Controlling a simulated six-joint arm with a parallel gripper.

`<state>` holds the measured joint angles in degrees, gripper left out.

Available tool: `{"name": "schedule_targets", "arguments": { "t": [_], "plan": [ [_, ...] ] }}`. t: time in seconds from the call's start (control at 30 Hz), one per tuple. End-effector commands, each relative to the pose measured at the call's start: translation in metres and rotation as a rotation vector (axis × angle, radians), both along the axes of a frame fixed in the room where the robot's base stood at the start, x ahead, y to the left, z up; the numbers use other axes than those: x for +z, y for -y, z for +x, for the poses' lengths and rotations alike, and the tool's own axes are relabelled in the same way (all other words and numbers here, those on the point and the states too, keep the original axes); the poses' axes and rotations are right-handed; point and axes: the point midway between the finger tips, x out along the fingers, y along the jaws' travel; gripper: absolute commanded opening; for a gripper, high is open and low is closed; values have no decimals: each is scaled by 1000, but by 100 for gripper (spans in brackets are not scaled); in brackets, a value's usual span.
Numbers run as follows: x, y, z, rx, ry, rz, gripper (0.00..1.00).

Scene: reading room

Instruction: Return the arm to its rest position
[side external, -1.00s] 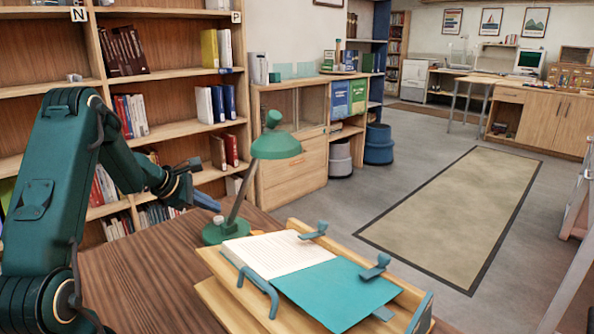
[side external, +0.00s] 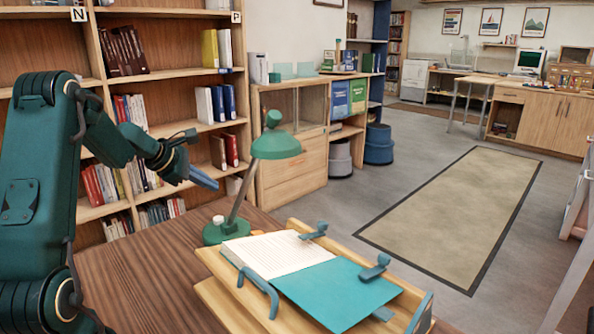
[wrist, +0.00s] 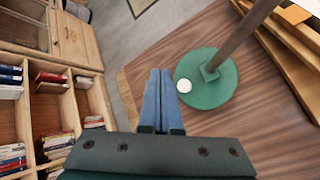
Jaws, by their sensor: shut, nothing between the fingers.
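My gripper (side external: 205,177) is raised above the far left edge of the wooden desk, in front of the bookshelf. Its two blue fingers lie together and hold nothing. In the wrist view my gripper (wrist: 160,75) points down past the desk's edge, with the green lamp base (wrist: 212,80) and its white button (wrist: 184,86) just right of the fingers. In the side view the green desk lamp (side external: 275,146) stands to the right of my gripper, apart from it.
An open book (side external: 270,253) with a teal sheet (side external: 340,290) lies on a wooden stand (side external: 222,290) with blue clips. The bookshelf (side external: 180,128) stands close behind my gripper. The desk's left part (side external: 140,275) is bare.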

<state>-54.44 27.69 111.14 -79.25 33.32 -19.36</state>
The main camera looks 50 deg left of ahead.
Motion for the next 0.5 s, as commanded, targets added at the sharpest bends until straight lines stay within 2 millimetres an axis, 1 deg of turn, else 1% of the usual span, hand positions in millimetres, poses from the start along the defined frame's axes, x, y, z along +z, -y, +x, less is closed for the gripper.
{"name": "schedule_targets", "arguments": {
  "t": [0.13, 0.23, 0.37, 0.47, 0.5],
  "plan": [
    [3, 5, 0, -22, -7, 12, 0],
    [12, 22, 0, -97, -35, 60, 0],
    [28, 58, -8, -266, -115, 177, 0],
    [39, 89, -22, -416, -198, 303, 0],
    [43, 104, -29, -493, -229, 366, 0]
  ]
}}
